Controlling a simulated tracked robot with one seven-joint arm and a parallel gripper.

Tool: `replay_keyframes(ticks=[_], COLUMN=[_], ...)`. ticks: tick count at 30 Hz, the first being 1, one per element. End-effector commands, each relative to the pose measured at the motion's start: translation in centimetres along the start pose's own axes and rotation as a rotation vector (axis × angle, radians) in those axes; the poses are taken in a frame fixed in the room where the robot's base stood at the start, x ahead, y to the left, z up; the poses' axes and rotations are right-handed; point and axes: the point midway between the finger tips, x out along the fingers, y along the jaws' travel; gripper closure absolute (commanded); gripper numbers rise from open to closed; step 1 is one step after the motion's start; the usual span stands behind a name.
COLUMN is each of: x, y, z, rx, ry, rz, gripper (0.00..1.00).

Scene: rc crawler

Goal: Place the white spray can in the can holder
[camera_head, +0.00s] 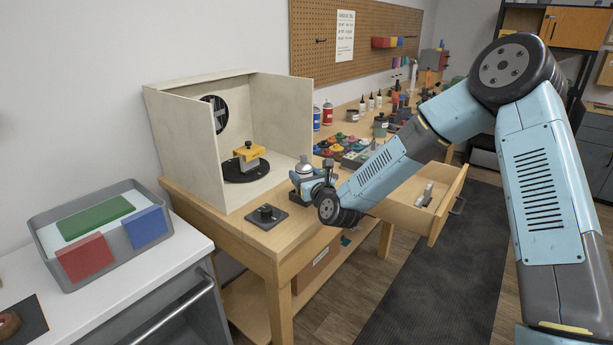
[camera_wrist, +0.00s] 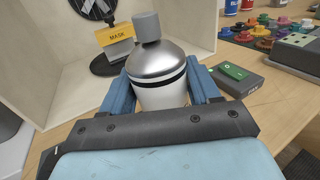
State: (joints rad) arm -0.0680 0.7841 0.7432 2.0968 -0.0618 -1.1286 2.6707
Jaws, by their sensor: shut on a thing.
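The white spray can (camera_wrist: 160,97) has a silver domed top, a black band and a grey cap. In the head view its silver top (camera_head: 304,167) shows above my gripper (camera_head: 309,184), at the front of the wooden bench beside the booth. The can looks about upright. In the wrist view the blue fingers of my gripper (camera_wrist: 161,88) are shut on the can, one on each side. The can's lower part is hidden by the gripper, so I cannot tell whether it touches the bench. I cannot make out a can holder for certain.
An open-fronted booth (camera_head: 198,170) holds a turntable (camera_head: 241,173) with a yellow MASK block (camera_head: 250,156). Red (camera_head: 327,115) and blue (camera_head: 316,120) cans stand behind. A drawer (camera_head: 405,208) is open to the right.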

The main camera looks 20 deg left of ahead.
Motion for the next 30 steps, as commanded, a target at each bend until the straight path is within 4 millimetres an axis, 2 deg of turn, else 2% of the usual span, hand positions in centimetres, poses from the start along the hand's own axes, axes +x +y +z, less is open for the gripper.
replay_keyframes(ticks=[8, 9, 16, 26, 30], x=[0.0, 0.0, 0.0, -0.1, -1.8], y=[-0.1, -0.1, -0.1, -0.1, -0.2], z=[-0.1, -0.1, -0.1, 0.2, 0.1], rx=[0.000, -0.001, -0.001, -0.001, -0.001], ry=[-0.001, -0.001, -0.001, -0.001, 0.001], rz=[-0.001, -0.001, -0.001, -0.002, -0.002], gripper=[0.75, 0.35, 0.14, 0.14, 0.14])
